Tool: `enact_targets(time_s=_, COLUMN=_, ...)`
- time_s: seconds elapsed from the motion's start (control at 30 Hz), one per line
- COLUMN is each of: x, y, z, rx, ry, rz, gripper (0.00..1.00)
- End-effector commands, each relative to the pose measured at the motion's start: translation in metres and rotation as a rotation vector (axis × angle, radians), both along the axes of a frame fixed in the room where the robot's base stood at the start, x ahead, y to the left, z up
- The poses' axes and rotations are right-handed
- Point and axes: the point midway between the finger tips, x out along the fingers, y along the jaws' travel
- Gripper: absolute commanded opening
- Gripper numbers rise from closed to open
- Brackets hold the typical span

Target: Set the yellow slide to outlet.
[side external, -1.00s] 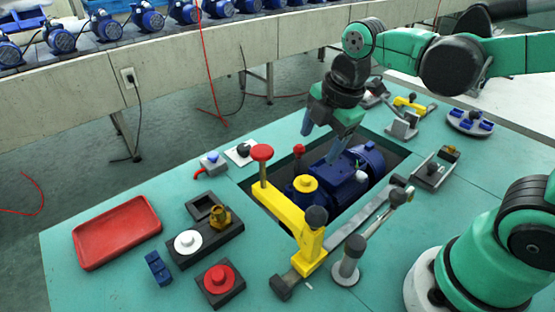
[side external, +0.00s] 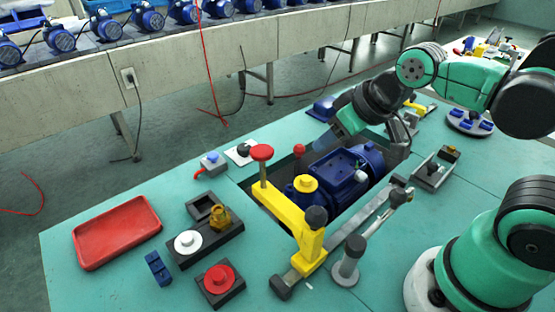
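Two yellow parts could be the slide, and no outlet label is readable. A large yellow bar (side external: 284,211) with a red knob (side external: 262,152) and a black knob (side external: 315,217) stands on a grey rail (side external: 345,231) in front of the blue pump (side external: 341,172). A small yellow part (side external: 415,107) lies at the back right, partly hidden by my arm. My gripper (side external: 335,143) is above the pump's far side, well away from the large yellow bar. One pale finger shows; the other is not clear, so its opening cannot be judged. I see nothing held.
The pump sits in a dark recess in the green table. A red tray (side external: 117,232), a dark block with a white knob (side external: 188,242), a red knob on a block (side external: 219,279) and a grey post (side external: 349,262) stand around. A blue block (side external: 322,108) lies behind my gripper.

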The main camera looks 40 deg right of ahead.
Motion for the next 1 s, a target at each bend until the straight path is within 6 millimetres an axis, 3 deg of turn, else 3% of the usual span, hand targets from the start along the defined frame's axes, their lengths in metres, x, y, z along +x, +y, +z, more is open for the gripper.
enact_targets(time_s=0.03, x=0.0, y=0.014, z=0.007, rx=-0.011, ry=0.028, rz=0.088, gripper=0.21)
enact_targets(time_s=0.1, x=-0.004, y=0.04, z=0.019, rx=-0.049, ry=0.084, rz=0.294, gripper=0.02)
enact_targets(time_s=0.3, x=-0.039, y=0.113, z=0.061, rx=-0.141, ry=0.205, rz=0.962, gripper=0.0)
enact_targets(time_s=0.4, x=-0.054, y=0.13, z=0.074, rx=-0.158, ry=0.224, rz=1.16, gripper=0.0)
enact_targets(time_s=0.57, x=-0.059, y=0.137, z=0.072, rx=-0.164, ry=0.229, rz=1.24, gripper=0.0)
enact_targets(time_s=1.0, x=-0.053, y=0.158, z=0.008, rx=-0.164, ry=0.228, rz=1.233, gripper=0.0)
